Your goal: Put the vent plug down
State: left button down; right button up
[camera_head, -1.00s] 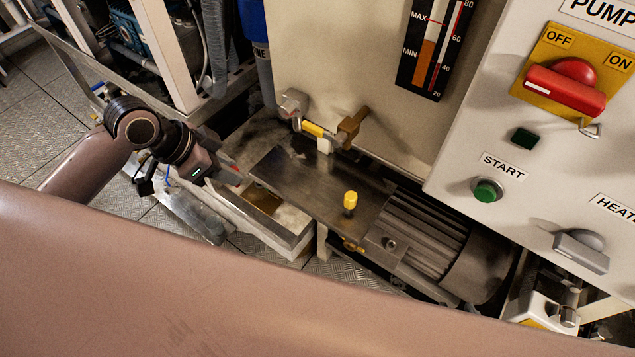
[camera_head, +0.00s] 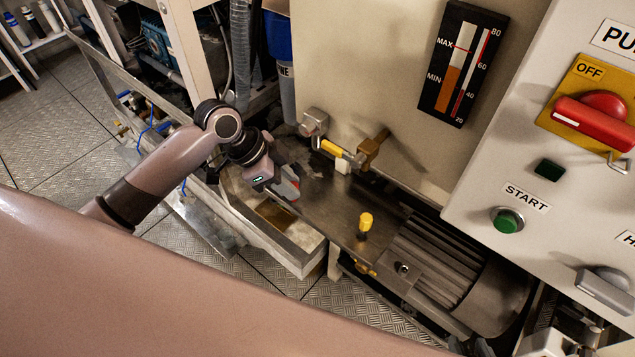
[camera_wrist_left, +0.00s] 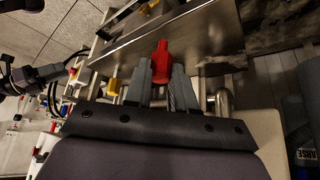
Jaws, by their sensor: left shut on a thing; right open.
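My left gripper (camera_head: 288,186) is shut on a small red plug, which I take for the vent plug. The red plug (camera_wrist_left: 161,62) stands out between the two grey fingers in the left wrist view. In the head view the fingers hide most of it. The gripper is at the left end of the dark metal plate (camera_head: 335,208), beside the open tray (camera_head: 250,215). I cannot tell whether the plug touches the plate. My right gripper is not in view.
A yellow-capped fitting (camera_head: 365,222) stands on the plate near the finned motor (camera_head: 440,260). A yellow-handled valve (camera_head: 332,148) sits behind the plate, below the tank wall. The control panel (camera_head: 540,140) is at the right. The plate's middle looks clear.

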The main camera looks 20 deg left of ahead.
pick_arm(q)
jog(key=shift+w+d, duration=0.3)
jog(key=shift+d, duration=0.3)
jog(key=shift+w+d, duration=0.25)
jog(key=shift+d, duration=0.35)
jog(key=d, duration=0.1)
jog(key=w+d+f, duration=0.1)
jog(key=d, duration=0.1)
jog(key=shift+w, duration=0.15)
jog(key=shift+a+f, duration=0.1)
jog(key=shift+f, duration=0.15)
jog(key=shift+f, duration=0.1)
jog(key=c, duration=0.9)
grip_release()
jog(key=shift+c, duration=0.2)
jog(key=p+v, duration=0.1)
jog(key=v, duration=1.1)
